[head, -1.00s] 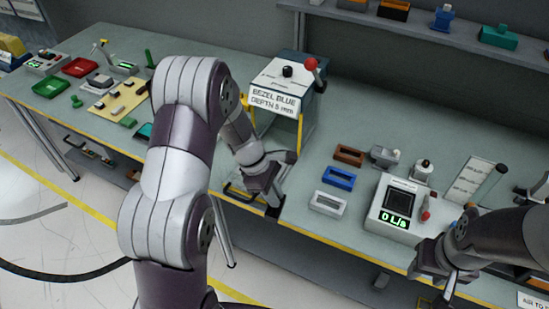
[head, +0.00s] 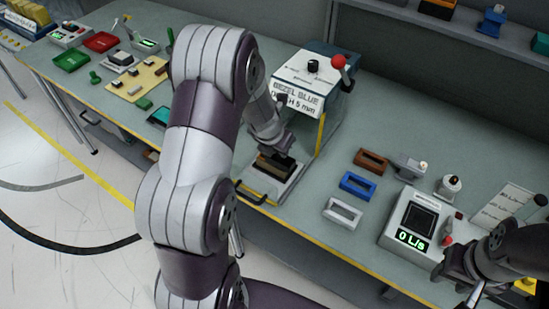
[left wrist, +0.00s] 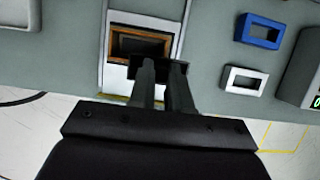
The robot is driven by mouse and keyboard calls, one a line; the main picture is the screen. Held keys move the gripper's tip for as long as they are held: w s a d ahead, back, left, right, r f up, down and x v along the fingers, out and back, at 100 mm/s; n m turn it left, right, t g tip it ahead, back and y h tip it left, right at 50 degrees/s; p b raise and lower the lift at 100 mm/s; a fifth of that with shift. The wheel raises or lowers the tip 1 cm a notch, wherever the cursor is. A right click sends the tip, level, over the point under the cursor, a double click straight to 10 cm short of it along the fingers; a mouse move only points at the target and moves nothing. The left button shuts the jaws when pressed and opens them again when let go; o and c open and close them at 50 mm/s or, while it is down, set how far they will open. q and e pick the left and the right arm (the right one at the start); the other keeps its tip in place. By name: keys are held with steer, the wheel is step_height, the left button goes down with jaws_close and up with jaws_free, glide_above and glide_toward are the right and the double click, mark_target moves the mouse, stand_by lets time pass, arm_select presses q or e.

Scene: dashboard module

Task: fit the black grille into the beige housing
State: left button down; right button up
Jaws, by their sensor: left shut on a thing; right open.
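The beige housing (left wrist: 118,50) shows in the left wrist view as a tan-brown frame with a dark inside, lying in a pale tray at the bench's front edge. In the head view the housing (head: 268,170) is partly covered by my left gripper (head: 277,146). In the left wrist view my left gripper (left wrist: 165,78) is shut on a dark bar-like piece, the black grille (left wrist: 180,67), mostly hidden by the fingers. It overlaps the housing's near side; I cannot tell if they touch. My right gripper (head: 472,292) is open, low at the right.
A press-like box (head: 312,75) with a red knob stands just behind the tray (head: 290,183). Brown (head: 371,160), blue (head: 357,186) and white (head: 342,212) frames lie to the right, then a display unit (head: 414,222).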

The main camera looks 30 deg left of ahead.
arm_select(q)
steer(key=a+f, duration=0.1)
steer(key=f, duration=0.1)
steer(key=w+a+f+b, duration=0.1)
steer(key=f, duration=0.1)
steer(key=w+a+f+b, duration=0.1)
steer(key=f, duration=0.1)
steer(key=shift+w+a+f, duration=0.1)
steer(key=shift+w+f, duration=0.15)
steer(key=shift+w, duration=0.1)
steer(key=shift+f, duration=0.1)
steer(key=c, duration=1.1)
jaws_free()
